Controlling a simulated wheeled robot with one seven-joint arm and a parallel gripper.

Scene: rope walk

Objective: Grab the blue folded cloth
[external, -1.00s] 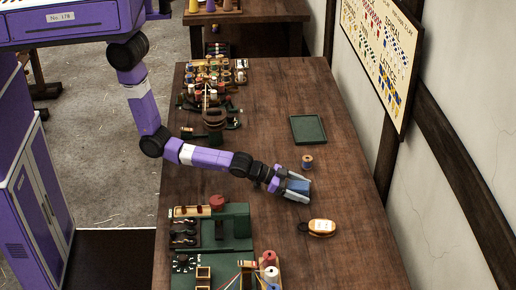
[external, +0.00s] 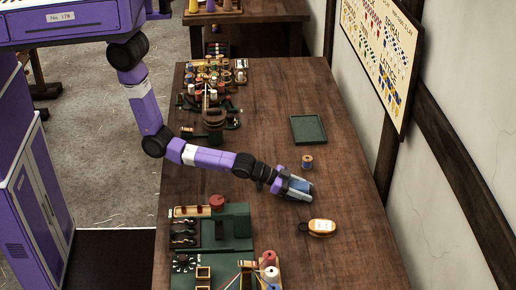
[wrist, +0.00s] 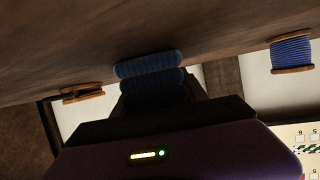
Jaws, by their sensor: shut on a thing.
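The blue folded cloth (external: 302,184) is on the right half of the wooden table, between the fingers of my gripper (external: 300,190). My gripper is shut on it, reaching in from the left.
A spool of blue thread (external: 307,162) stands just behind the gripper. A green tray (external: 308,142) lies farther back. Green racks (external: 236,242) fill the near left; spools and tools (external: 212,85) crowd the far left.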

